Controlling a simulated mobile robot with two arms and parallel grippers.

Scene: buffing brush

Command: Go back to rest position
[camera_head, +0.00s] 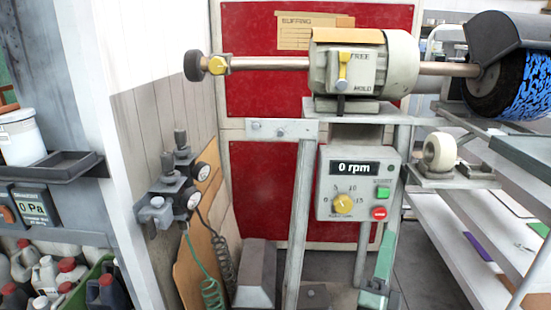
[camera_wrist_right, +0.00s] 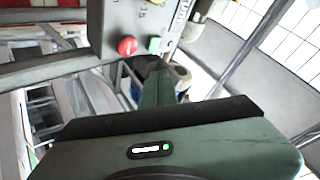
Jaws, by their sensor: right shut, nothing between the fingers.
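My right gripper (camera_head: 386,242) shows in the head view just below the control box (camera_head: 352,205), pointing up beside the stand's leg. It is shut and empty. In the right wrist view, its green fingers (camera_wrist_right: 160,76) point up below the box's red button (camera_wrist_right: 127,46) and green button (camera_wrist_right: 154,45). The fingertips look apart from the buttons. The box display (camera_head: 355,169) reads 0 rpm, with a yellow knob (camera_head: 343,204) below it. The buffing machine (camera_head: 362,68) sits above, with a blue brush (camera_head: 522,88) at its right. My left gripper is not in view.
The stand's metal leg (camera_head: 297,220) is left of my right gripper. White shelves (camera_head: 450,225) stand at the right. A pressure regulator (camera_head: 176,185) is on the left wall, and a crate of bottles (camera_head: 65,282) is at the lower left.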

